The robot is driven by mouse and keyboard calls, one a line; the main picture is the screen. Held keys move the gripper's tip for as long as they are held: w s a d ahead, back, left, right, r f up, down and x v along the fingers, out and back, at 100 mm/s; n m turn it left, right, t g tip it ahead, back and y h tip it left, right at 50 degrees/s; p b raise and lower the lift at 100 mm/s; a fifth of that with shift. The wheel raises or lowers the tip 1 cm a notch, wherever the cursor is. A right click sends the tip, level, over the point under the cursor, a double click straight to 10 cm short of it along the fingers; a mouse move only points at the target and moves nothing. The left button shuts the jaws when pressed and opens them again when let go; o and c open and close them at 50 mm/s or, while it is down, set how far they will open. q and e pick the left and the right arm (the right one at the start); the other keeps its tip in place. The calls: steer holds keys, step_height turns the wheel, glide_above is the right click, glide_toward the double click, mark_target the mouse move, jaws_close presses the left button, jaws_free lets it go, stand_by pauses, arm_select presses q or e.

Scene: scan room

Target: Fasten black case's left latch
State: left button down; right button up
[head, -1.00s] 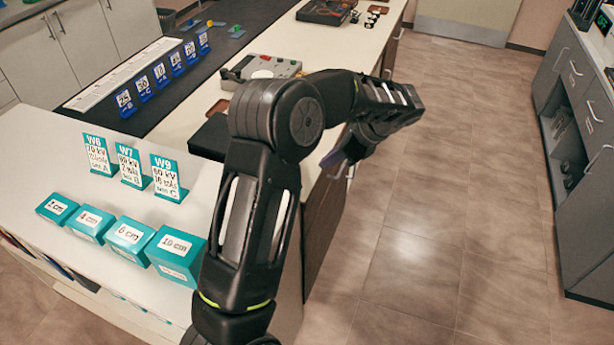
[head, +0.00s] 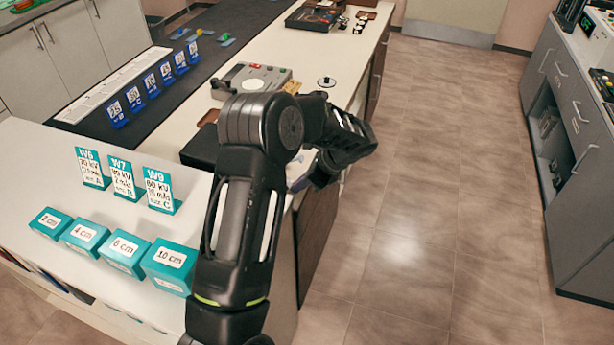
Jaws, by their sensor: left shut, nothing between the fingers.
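A flat black case (head: 199,149) lies on the white counter, left of my arm. My arm covers its right part, and its latches cannot be made out. My left gripper (head: 301,184) is past the arm's bend, at the counter's right edge, pointing down and left. It is shut with nothing held, and it is to the right of the visible part of the case. Whether it touches anything is hidden. My right gripper is not in view.
A grey device (head: 252,78) sits behind the case. Teal blocks (head: 122,252) and teal sign cards (head: 123,181) stand at the left front. Blue number cards (head: 150,86) line the dark mat. A dark box (head: 313,17) lies far back. Open floor is at right.

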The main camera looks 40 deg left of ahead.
arm_select(q)
steer(key=shift+a+f, duration=0.1)
steer(key=shift+f, duration=0.1)
steer(key=shift+s+a+r+h+p, duration=0.1)
steer(key=shift+a+r+h+p, duration=0.05)
steer(key=shift+r+h+p, duration=0.3)
stand_by(0.5)
steer(key=shift+a+r+h, duration=0.1)
steer(key=shift+r+h, duration=0.15)
steer(key=shift+r, duration=0.05)
steer(key=shift+s+a+r+p, duration=0.15)
steer(key=shift+a+r+p, duration=0.3)
steer(key=shift+r, duration=0.2)
steer(key=shift+s+a+r, duration=0.25)
steer(key=shift+a+r, duration=0.45)
steer(key=shift+r, duration=0.1)
steer(key=shift+r+t+p, duration=0.3)
steer(key=shift+r+p, duration=0.45)
steer(key=shift+p, duration=0.1)
